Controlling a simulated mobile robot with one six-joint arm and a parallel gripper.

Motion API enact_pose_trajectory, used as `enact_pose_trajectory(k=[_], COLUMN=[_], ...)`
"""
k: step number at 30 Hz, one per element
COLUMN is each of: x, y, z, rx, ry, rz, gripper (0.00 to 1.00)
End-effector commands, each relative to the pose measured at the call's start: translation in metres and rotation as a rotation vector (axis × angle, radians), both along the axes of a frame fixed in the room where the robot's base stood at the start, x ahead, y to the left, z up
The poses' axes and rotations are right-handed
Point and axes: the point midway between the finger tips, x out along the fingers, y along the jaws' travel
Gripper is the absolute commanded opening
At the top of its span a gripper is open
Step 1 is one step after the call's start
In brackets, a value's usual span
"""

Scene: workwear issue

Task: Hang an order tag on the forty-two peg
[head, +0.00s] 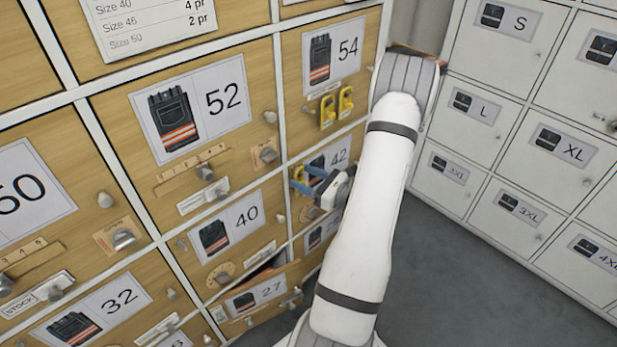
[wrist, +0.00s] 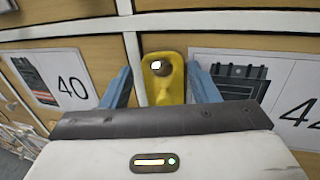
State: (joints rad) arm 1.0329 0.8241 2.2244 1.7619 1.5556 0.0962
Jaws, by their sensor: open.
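A yellow order tag (wrist: 172,92) hangs on a dark peg with a bright end (wrist: 159,68), just left of the 42 label (wrist: 298,108) in the wrist view. The peg's end shows through the tag's upper hole. My gripper (wrist: 158,72) is open, with one blue finger on each side of the tag and a gap at both sides. In the head view my gripper (head: 298,178) is at the 42 door, and a little of the tag's yellow shows between its fingers. Two more yellow tags (head: 346,102) hang under the 54 label. The 42 label (head: 339,156) is partly covered by my gripper.
Wooden doors with knobs and slides surround the spot, including the 52 door (head: 225,97) and the 40 door (head: 246,215). A drawer or flap (head: 266,266) stands partly open below 40. White lockers (head: 487,113) stand at the right. Grey floor (head: 455,270) is clear.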

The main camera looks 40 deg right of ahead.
Motion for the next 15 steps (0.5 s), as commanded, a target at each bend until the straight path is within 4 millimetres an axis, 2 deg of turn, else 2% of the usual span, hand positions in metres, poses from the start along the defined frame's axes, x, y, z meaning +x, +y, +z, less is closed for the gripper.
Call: enact_pose_trajectory(k=[5,8,15], x=[0.001,-0.006,-0.043], y=[-0.005,-0.008,-0.019], z=[0.002,0.002,0.002], rx=[-0.008,-0.008,-0.004], ry=[-0.005,-0.005,-0.003], rz=[-0.011,-0.012,-0.01], gripper=[0.66,0.66,0.66])
